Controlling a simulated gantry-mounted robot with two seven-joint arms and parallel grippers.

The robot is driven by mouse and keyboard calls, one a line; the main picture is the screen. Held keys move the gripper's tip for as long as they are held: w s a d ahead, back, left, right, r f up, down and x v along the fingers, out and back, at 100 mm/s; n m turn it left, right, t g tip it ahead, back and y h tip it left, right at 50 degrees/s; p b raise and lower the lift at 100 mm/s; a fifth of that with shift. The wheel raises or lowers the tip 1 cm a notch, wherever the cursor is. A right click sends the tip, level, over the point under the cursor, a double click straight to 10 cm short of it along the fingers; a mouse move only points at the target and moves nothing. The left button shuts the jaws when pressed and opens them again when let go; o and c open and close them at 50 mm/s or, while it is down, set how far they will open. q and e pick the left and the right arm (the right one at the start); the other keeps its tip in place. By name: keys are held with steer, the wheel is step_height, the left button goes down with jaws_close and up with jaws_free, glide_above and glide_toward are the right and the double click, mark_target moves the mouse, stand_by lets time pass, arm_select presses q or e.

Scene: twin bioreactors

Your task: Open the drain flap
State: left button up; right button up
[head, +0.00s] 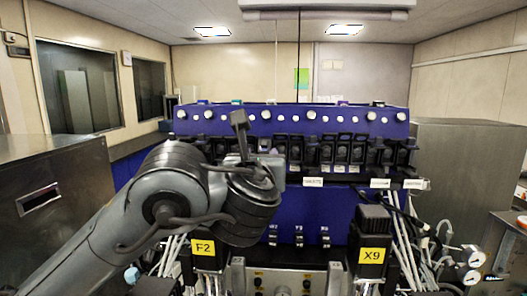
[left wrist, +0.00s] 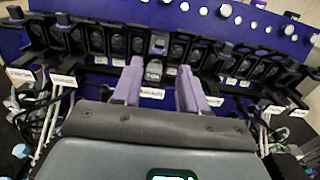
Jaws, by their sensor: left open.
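A row of dark pump units with small black flaps runs across the blue bioreactor panel (head: 340,195). I cannot read which flap is the drain flap. In the left wrist view, a grey flap-like block (left wrist: 154,71) shows between my fingertips, above a white label (left wrist: 152,93). My left gripper (left wrist: 160,75) is open, with a purple finger on each side of that block. I cannot tell whether the fingers touch anything. In the head view, my left wrist hides the fingers and some pump units. My right gripper is in neither view.
Black blocks labelled F2 (head: 203,249) and X9 (head: 372,256) stand in front of the panel, with white tubes beside them. A row of white knobs (head: 311,115) runs along the panel top. Steel cabinets flank it, including one at right (head: 465,165).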

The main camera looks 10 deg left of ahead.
mark_target(264, 144)
arm_select(q)
steer(key=w, duration=0.3)
steer(key=w+p, duration=0.1)
steer(key=w, duration=0.1)
steer(key=w+a, duration=0.1)
steer(key=w, duration=0.2)
steer(key=shift+w+p, duration=0.3)
steer(key=shift+w, duration=0.05)
steer(key=c, duration=0.7)
steer(key=shift+r+p, duration=0.25)
steer(key=shift+p, duration=0.5)
step_height(264, 144, up, 2)
steer(key=g+p, duration=0.3)
steer(key=p, duration=0.6)
steer(key=g+p, duration=0.3)
steer(key=p, duration=0.7)
steer(key=shift+w+r+g+h, duration=0.1)
steer(key=shift+r+g+h, duration=0.1)
steer(key=shift+g+h, duration=0.15)
steer(key=shift+w+f+g+p, duration=0.1)
steer(key=shift+g+p, duration=0.65)
steer(key=shift+p, duration=0.15)
